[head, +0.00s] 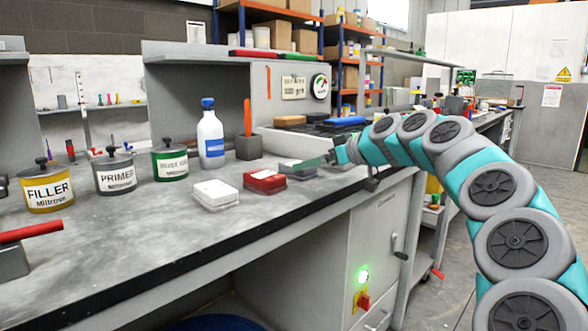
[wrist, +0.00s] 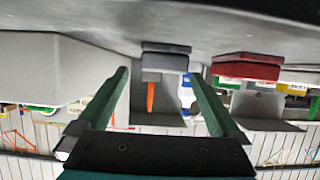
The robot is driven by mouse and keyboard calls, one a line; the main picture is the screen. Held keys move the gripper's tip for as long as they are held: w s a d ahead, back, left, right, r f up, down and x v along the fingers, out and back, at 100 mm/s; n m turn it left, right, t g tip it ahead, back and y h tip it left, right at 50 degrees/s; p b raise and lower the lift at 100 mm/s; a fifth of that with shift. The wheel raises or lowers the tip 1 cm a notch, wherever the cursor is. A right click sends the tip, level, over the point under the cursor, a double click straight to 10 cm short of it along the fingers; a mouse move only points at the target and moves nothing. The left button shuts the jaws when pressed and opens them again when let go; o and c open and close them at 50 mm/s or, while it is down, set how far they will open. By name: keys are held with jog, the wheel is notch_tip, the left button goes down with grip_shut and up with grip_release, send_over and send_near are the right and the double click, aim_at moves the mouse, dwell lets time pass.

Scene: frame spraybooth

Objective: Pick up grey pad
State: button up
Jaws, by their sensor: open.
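The grey pad (head: 299,174) lies on the bench just right of the red pad, partly hidden behind my gripper in the head view. In the wrist view, which is upside down, the grey pad (wrist: 166,62) appears ahead between the two green fingers. My gripper (head: 308,163) is open and empty, low over the bench beside the pad. In the wrist view my gripper (wrist: 160,75) has its fingers spread on either side of the pad's outline; I cannot tell whether they touch it.
The red pad (head: 264,181) sits close left of the grey pad, with a white pad (head: 215,195) further left. Behind stand a grey holder (head: 249,149) with an orange handle and a blue-capped white bottle (head: 210,138).

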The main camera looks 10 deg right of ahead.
jog(key=shift+p+x, duration=0.55)
jog(key=shift+x, duration=2.25)
jog(key=shift+s+a+f, duration=0.1)
jog(key=shift+s, duration=0.05)
jog(key=shift+c, duration=0.4)
jog(key=c, duration=1.3)
